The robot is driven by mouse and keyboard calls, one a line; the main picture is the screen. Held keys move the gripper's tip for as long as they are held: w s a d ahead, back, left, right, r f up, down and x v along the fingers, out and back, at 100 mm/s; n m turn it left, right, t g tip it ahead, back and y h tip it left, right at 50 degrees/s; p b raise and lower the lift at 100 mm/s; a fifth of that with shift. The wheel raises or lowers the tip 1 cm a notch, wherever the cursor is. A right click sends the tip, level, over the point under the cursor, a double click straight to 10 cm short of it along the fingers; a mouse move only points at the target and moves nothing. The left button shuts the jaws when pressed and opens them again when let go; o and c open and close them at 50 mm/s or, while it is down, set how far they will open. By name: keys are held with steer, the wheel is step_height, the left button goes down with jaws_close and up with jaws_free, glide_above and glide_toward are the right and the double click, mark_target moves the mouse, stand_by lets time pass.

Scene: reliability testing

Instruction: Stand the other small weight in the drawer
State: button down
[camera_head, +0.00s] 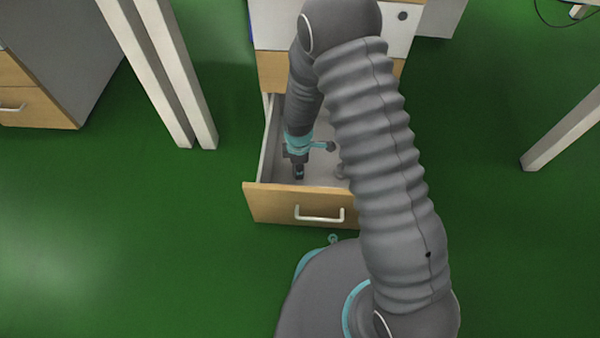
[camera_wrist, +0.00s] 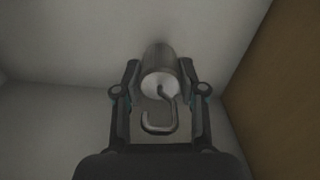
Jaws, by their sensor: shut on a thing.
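My gripper (camera_head: 299,172) is inside the open drawer (camera_head: 272,203), near its left side and front panel. In the wrist view, my gripper (camera_wrist: 160,92) is shut on a small weight (camera_wrist: 160,70), a silver metal cylinder with a bent hook facing the camera. The weight's long axis runs away from the camera, between the two fingers. I cannot tell whether its base touches the drawer floor. In the head view, a small grey object (camera_head: 341,171) shows in the drawer right of my gripper, partly hidden by my arm; it may be another weight.
The drawer's wooden front also shows in the wrist view (camera_wrist: 285,95), at the right, with pale drawer surfaces around. Pale table legs (camera_head: 172,80) stand to the left, and another leg (camera_head: 565,130) to the right. Another cabinet (camera_head: 40,95) is at the far left. Green floor is clear between.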

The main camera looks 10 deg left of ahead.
steer(key=shift+f, duration=1.9)
steer(key=shift+b, duration=0.3)
steer(key=shift+f, duration=0.2)
steer(key=c, duration=0.7)
jaws_free()
steer(key=shift+o, duration=0.2)
steer(key=shift+r, duration=0.1)
